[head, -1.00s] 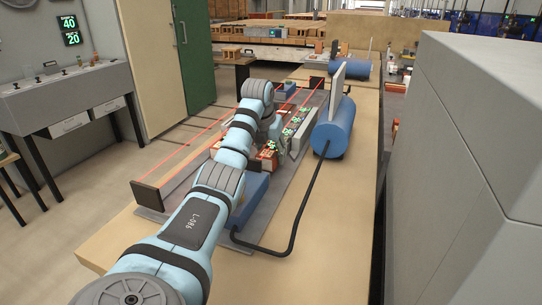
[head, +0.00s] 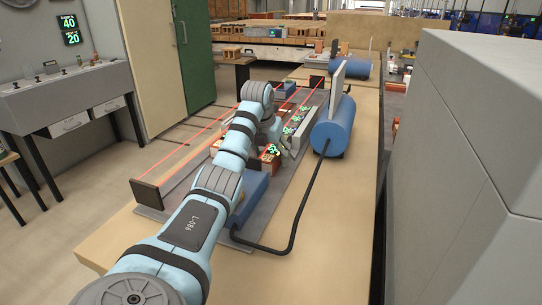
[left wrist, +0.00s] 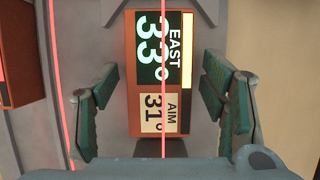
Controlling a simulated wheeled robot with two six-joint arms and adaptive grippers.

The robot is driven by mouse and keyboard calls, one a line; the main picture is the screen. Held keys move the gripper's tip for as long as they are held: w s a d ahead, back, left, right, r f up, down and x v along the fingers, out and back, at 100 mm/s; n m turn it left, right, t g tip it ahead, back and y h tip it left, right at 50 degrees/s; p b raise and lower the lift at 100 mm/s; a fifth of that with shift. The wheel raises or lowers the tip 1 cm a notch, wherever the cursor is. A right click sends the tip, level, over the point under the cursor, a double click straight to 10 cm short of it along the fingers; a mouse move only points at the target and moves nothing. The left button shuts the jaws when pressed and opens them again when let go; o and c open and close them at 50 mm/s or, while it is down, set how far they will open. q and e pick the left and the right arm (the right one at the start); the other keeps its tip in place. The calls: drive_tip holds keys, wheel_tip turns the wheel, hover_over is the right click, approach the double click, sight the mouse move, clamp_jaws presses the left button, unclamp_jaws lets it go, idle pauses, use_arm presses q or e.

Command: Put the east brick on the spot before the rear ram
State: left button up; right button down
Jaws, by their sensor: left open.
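The east brick (left wrist: 154,72) is orange-brown and lies below my left gripper (left wrist: 163,92) in the left wrist view. Its top carries a dark "EAST 33°" label, a cream "AIM 31°" label and a yellow strip. The green-padded fingers are open, one on each side of the brick, with gaps showing. In the head view my left gripper (head: 275,138) is over the grey rig, largely hidden by my arm. A blue block at the rig's far end (head: 288,88) looks like the rear ram. The spot before it is hidden or too small to tell.
Another orange brick (left wrist: 14,55) shows at the left wrist view's left edge. Red lines run along the rig between dark end plates (head: 146,196). A blue tank (head: 334,128) with a black hose stands right of the rig. A blue block (head: 254,190) is at the near end.

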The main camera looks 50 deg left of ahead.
use_arm(q)
drive_tip(key=p+v, duration=0.2)
drive_tip(key=v, duration=0.5)
drive_tip(key=shift+r, duration=0.3)
drive_tip(key=p+v, duration=0.3)
drive_tip(key=p, duration=0.1)
drive_tip(key=shift+s+r+p, duration=0.2)
drive_tip(key=shift+s+p, duration=0.1)
